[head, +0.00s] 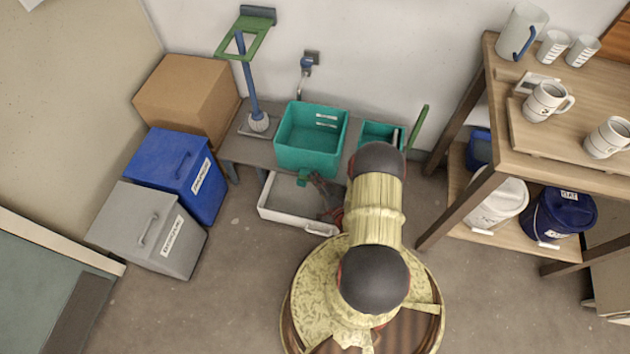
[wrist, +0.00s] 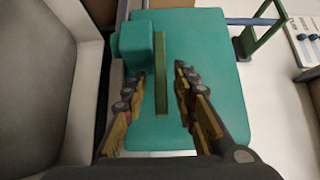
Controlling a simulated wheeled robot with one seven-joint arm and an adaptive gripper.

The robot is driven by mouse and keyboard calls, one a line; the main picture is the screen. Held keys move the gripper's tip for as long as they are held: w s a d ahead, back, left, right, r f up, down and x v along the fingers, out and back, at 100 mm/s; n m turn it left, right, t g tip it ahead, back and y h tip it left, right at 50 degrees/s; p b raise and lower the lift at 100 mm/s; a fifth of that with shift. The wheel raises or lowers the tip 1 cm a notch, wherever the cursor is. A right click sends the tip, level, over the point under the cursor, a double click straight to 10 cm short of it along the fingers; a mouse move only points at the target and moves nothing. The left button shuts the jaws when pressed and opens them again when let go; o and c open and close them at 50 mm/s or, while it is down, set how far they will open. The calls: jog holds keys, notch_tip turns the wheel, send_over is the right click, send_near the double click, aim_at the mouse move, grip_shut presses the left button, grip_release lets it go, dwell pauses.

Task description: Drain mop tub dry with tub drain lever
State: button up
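The mop tub (head: 290,155) is a teal open box on the grey bench. Inside it, white marks show on the far wall; I cannot tell the water level. The tub's front face (wrist: 215,110) fills the middle of the wrist view, with a teal spout block (wrist: 130,48) on it. The green drain lever (wrist: 159,85) is a thin bar beside the block. My gripper (wrist: 163,75) is open at the tub front, with one finger on each side of the lever. A gap shows on each side. In the head view, my gripper (head: 326,188) is partly hidden by my arm.
A white tray (head: 275,212) lies on the floor below the spout. A smaller teal tub (head: 372,130) stands to the right. A mop (head: 250,90) and a blue tap (head: 306,63) are behind. Blue (head: 172,168) and grey bins (head: 140,222) stand left, a shelf (head: 520,165) right.

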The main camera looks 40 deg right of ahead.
jog(key=s+a, duration=0.2)
jog(key=s, duration=1)
jog(key=shift+w, duration=0.1)
dwell(0.5)
